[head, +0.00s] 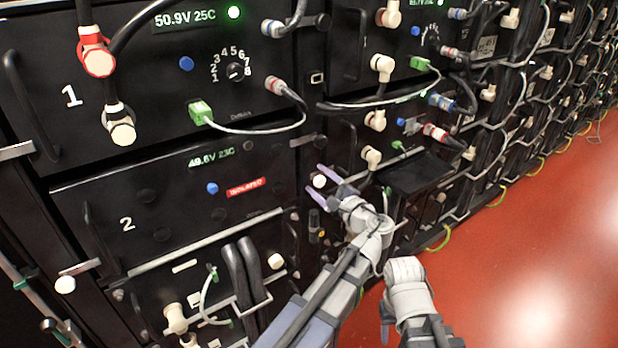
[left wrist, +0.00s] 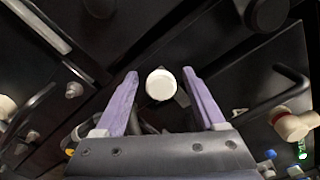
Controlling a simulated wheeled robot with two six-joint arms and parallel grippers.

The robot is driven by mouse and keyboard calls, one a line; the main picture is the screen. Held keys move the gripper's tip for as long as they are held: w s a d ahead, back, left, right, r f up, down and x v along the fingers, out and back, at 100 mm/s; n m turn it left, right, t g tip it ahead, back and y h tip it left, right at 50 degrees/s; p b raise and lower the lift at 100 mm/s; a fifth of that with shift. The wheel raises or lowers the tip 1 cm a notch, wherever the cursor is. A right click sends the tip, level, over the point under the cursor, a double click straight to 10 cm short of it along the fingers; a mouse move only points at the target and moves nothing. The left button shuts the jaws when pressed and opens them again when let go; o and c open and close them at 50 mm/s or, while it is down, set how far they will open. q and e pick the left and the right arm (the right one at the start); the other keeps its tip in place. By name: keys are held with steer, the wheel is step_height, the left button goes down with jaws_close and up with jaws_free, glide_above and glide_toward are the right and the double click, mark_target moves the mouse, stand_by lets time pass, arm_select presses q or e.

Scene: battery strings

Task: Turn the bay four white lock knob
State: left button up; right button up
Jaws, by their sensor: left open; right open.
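A round white lock knob (head: 319,181) stands at the right edge of the bay marked 2. It also shows in the left wrist view (left wrist: 160,84), face-on between the two lilac fingers. My left gripper (head: 313,177) is open, with its fingertips on either side of the knob. In the left wrist view the left gripper (left wrist: 160,75) shows a gap between each finger and the knob. Whether the knob sits fully between the fingers in depth is hard to tell. No label "4" is readable. My right arm's pale link shows at lower centre; its fingers do not show.
Bay 1 (head: 150,165) is above and bay 2 (head: 100,200) below it, with black handles. A grey cable with a green plug (head: 200,112) loops nearby. A black box (head: 418,172) juts out right of the left gripper. Red floor (head: 530,270) is clear at right.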

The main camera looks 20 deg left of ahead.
arm_select(q)
jaws_close()
stand_by(0.7)
